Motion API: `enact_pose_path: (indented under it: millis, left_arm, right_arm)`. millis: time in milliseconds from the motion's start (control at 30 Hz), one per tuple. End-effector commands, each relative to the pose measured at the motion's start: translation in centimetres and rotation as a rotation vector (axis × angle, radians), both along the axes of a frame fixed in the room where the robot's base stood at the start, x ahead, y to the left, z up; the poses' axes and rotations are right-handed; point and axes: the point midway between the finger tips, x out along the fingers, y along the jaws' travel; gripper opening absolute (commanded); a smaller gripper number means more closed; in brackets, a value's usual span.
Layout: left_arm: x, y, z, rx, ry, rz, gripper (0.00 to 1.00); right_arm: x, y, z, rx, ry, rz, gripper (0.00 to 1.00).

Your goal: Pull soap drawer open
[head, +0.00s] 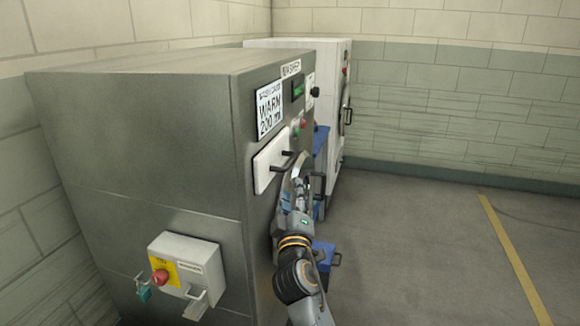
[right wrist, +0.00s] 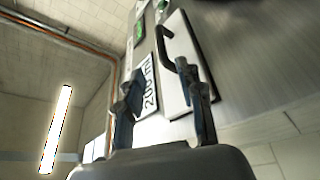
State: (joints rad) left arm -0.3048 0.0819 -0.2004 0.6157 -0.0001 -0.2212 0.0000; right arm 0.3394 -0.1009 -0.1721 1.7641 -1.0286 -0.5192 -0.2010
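The soap drawer (head: 268,170) is a white panel in the front of the grey steel machine, with a black bar handle (head: 285,160). Its front looks about flush with the machine. My right gripper (head: 298,177) is just in front of and below the handle. In the right wrist view the right gripper (right wrist: 160,78) is open, its two fingers wide apart with nothing held between them. The drawer (right wrist: 176,62) and the curved handle (right wrist: 168,38) show beyond the right finger, which hides the handle's lower end. Contact cannot be told. My left gripper is out of view.
A sign reading WARN 200 ml (head: 270,108) is above the drawer. A white box with a red button (head: 187,268) sticks out of the machine's near side. A white machine (head: 338,130) and blue items (head: 320,150) are behind. The floor at right (head: 430,250) is clear.

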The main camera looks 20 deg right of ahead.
Motion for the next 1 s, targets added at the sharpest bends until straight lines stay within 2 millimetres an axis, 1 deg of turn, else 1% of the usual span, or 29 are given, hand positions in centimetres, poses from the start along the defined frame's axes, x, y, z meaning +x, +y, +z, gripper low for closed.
enact_pose_path:
  millis: [33,300,500,600,733,1000]
  left_arm:
    - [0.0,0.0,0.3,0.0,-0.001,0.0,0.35]
    - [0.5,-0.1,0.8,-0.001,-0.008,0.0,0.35]
    - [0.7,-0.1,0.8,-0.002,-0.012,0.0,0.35]
    - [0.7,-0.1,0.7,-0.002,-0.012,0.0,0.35]
    - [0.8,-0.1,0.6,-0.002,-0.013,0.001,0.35]
    - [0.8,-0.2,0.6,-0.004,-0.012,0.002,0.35]
  right_arm:
    - [0.9,-0.3,0.5,-0.001,-0.001,-0.002,0.37]
    - [6.1,-1.7,1.5,0.001,0.001,0.0,0.37]
    - [9.1,-2.5,2.1,0.001,0.002,0.0,0.37]
    - [10.2,-2.8,2.3,0.0,0.001,0.0,0.37]
    - [11.0,-3.0,2.4,0.002,0.003,0.001,0.37]
    - [11.3,-3.1,2.5,0.002,0.002,0.002,0.37]
